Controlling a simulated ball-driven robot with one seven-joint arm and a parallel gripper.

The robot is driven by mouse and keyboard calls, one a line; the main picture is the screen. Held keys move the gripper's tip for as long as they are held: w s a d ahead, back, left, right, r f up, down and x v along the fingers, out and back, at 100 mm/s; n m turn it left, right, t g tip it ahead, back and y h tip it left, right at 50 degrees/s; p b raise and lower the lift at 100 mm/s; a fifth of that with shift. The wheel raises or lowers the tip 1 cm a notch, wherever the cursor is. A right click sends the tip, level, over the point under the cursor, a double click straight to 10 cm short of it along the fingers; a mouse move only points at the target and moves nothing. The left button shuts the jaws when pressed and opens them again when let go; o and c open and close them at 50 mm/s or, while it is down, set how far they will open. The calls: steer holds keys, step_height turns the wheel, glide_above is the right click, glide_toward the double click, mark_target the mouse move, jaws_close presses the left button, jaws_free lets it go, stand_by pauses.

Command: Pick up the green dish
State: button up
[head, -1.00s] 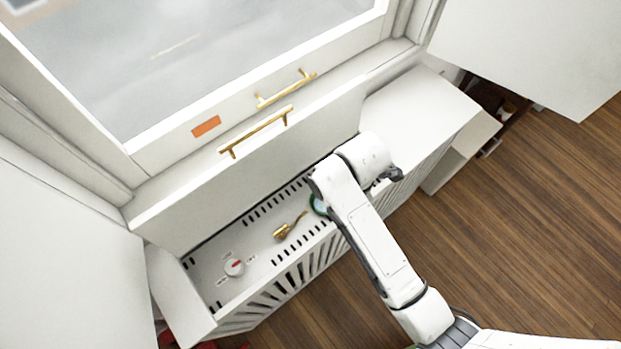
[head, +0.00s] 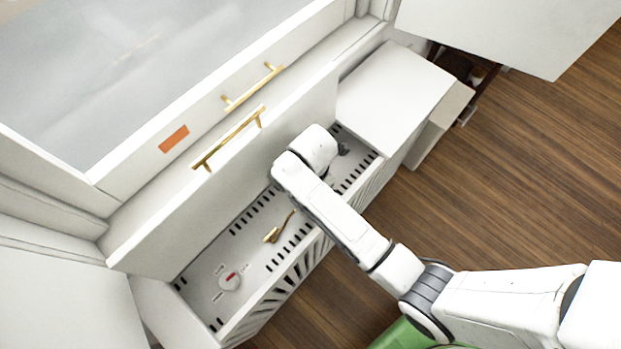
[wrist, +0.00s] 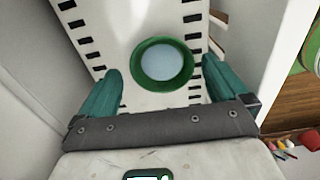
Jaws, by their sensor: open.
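The green dish (wrist: 139,66) is round, with a thick green rim and a pale blue-white inside. In the wrist view it lies on the white slotted floor of the compartment. My gripper (wrist: 161,68) is open, its two teal fingers apart on the left and right of the dish's near side. No contact between fingers and dish shows, and I cannot tell the height gap. In the head view my white arm reaches over the compartment and hides the dish and the fingers.
The slotted compartment (head: 205,291) has a raised white front panel with a gold handle (head: 229,139). A white box-like top (head: 395,88) stands to the right. Wooden floor lies clear at right.

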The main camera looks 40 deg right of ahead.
step_height(320, 180, down, 3)
steer(key=shift+f, duration=0.2)
steer(key=c, duration=1)
steer(key=shift+r, duration=0.1)
steer(key=shift+r, duration=0.1)
